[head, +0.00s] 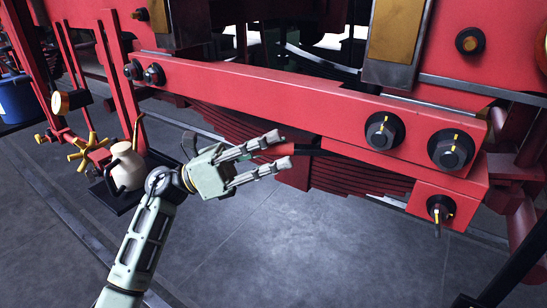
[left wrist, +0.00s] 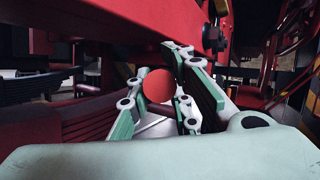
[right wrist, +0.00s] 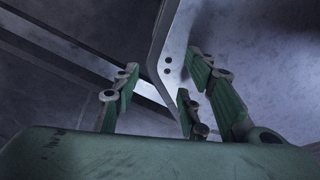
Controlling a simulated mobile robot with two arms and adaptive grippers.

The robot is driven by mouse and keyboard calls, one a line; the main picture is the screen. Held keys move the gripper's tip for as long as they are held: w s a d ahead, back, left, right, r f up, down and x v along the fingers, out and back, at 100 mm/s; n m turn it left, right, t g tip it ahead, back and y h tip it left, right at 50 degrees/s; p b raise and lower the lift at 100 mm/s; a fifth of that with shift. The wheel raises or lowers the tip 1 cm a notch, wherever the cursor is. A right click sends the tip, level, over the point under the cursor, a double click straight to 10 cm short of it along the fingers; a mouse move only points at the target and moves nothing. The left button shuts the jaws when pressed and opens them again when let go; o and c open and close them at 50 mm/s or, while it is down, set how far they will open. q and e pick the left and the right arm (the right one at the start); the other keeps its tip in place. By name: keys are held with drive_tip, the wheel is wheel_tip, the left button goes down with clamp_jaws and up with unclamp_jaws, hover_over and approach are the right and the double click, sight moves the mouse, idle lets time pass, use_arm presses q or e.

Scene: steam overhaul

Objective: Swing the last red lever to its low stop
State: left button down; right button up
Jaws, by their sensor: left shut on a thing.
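The red lever (head: 268,151) sticks out to the left below the long red beam, with a dark rod at its right. Its round red end also shows in the left wrist view (left wrist: 158,86), between the fingers. My left gripper (head: 277,154) is shut around this red handle, its fingers pointing right; they partly hide the lever. Where the rod joins the frame is hard to make out. My right gripper is outside the head view. In the right wrist view my right gripper (right wrist: 158,82) has its fingers apart, with nothing seen held between them.
The red beam (head: 270,98) with large dark nuts runs just above my left gripper. Red leaf springs (head: 355,178) lie behind it. The grey floor in front is clear.

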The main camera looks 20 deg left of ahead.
use_arm(q)
drive_tip(key=shift+w+a+r, duration=0.15)
drive_tip(key=shift+w, duration=0.05)
drive_tip(key=c, duration=2)
unclamp_jaws()
drive_tip(key=shift+o, duration=1.4)
drive_tip(key=shift+w, duration=0.15)
use_arm(e)
drive_tip(key=shift+d+f, duration=0.1)
drive_tip(key=shift+d, duration=0.6)
drive_tip(key=shift+a, duration=0.1)
use_arm(q)
drive_tip(key=v, duration=1.2)
use_arm(e)
drive_tip(key=shift+a, duration=0.1)
